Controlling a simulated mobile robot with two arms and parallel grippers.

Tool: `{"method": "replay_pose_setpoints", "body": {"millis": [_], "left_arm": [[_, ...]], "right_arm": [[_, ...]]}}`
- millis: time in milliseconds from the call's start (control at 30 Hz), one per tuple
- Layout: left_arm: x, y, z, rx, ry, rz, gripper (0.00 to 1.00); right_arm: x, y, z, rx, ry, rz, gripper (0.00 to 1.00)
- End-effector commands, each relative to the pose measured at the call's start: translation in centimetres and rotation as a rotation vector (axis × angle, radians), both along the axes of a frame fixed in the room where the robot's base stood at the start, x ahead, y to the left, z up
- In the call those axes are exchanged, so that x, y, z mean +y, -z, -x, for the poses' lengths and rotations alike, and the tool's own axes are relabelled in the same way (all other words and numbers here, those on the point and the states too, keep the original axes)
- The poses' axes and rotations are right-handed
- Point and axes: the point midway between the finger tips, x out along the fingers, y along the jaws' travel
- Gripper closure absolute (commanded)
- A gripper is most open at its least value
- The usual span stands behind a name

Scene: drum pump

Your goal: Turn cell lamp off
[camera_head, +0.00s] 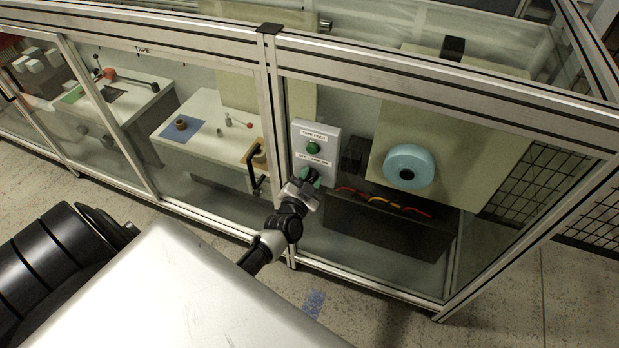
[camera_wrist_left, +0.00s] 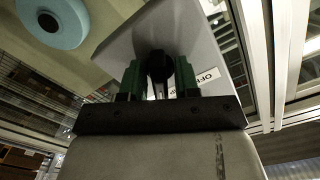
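A grey control box (camera_head: 330,137) is mounted on the cell's front. It has a round green button with a label above it, and a second label below the button. My left gripper (camera_head: 311,176) is at the lower part of the box. In the left wrist view its two green fingers (camera_wrist_left: 158,75) stand on either side of a black knob (camera_wrist_left: 158,64) and look shut on it. A white label reading OFF (camera_wrist_left: 208,77) shows right of the fingers, partly hidden. The knob's pointing direction is hidden by the fingers. My right gripper is not in view.
Glass panels in aluminium framing (camera_head: 275,100) surround the box. Behind the glass hangs a light blue tape roll (camera_head: 407,166), also seen in the wrist view (camera_wrist_left: 62,22). A black door handle (camera_head: 256,168) is left of the box. The floor (camera_head: 480,300) at the front right is clear.

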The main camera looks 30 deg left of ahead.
Motion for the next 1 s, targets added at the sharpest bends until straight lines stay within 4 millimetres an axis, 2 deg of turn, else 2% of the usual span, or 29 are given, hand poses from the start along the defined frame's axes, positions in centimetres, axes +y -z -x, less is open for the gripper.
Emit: {"method": "replay_pose_setpoints", "body": {"millis": [33, 100, 133, 367, 567, 1000], "left_arm": [[-0.02, 0.01, 0.02, 0.0, 0.0, 0.0, 0.81], [-0.02, 0.01, 0.02, 0.0, 0.0, 0.0, 0.92], [-0.02, 0.02, 0.03, 0.0, 0.0, 0.0, 0.92], [-0.03, 0.02, 0.03, -0.005, 0.001, 0.025, 0.92], [-0.03, 0.04, 0.04, -0.022, 0.0, 0.112, 0.92], [-0.03, 0.11, 0.06, -0.101, 0.0, 0.489, 0.92]], "right_arm": [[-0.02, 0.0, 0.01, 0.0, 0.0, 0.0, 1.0], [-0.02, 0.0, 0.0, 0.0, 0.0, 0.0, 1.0], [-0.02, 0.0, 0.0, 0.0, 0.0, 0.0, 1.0], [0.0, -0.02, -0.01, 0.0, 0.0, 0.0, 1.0], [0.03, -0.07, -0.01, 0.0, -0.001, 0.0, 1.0], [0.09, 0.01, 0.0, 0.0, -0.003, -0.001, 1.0]]}}
